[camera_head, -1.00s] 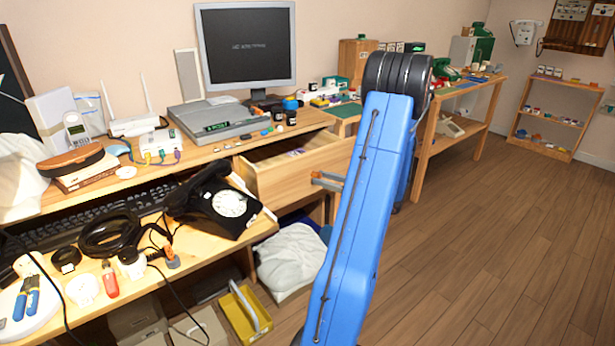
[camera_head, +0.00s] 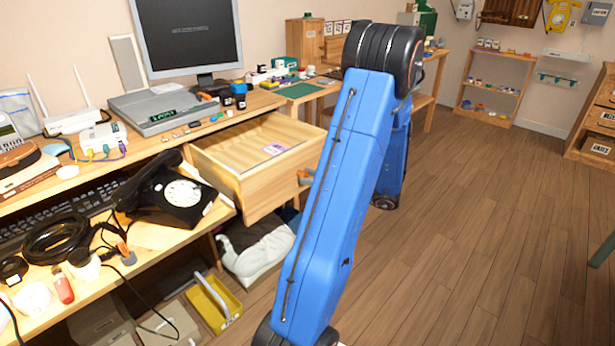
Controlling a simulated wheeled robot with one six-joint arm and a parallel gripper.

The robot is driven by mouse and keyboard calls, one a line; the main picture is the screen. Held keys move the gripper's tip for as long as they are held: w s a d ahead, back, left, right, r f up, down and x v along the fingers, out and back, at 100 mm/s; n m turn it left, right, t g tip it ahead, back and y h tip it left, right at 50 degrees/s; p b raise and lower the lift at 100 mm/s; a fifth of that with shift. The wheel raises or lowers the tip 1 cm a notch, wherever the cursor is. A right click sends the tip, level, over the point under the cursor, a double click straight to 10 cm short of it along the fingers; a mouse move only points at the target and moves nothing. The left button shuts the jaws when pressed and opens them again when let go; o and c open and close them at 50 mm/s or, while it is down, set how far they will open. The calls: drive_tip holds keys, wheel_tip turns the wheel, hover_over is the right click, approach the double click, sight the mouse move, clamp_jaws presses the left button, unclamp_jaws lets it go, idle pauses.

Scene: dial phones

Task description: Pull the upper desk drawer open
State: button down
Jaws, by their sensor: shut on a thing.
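The upper desk drawer (camera_head: 245,176) stands well out from the desk (camera_head: 268,101), and its wooden inside shows. A small white and purple card (camera_head: 275,149) lies in it. My gripper (camera_head: 305,177) is at the drawer's front face, shut on the drawer handle. My blue arm covers most of the gripper and the right end of the drawer front, so the handle itself is mostly hidden.
A black dial phone (camera_head: 176,196) with a coiled cord sits on the lower desk surface, left of the drawer. A pale sack (camera_head: 258,250) and a yellow tray (camera_head: 213,301) are below.

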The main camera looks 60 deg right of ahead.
drive_tip(key=c, duration=1.4)
unclamp_jaws()
drive_tip(key=shift+o, duration=0.2)
drive_tip(key=s+d, duration=0.2)
drive_tip(key=s, duration=1.5)
drive_tip(key=shift+d, duration=0.4)
drive_tip(key=shift+a, duration=0.1)
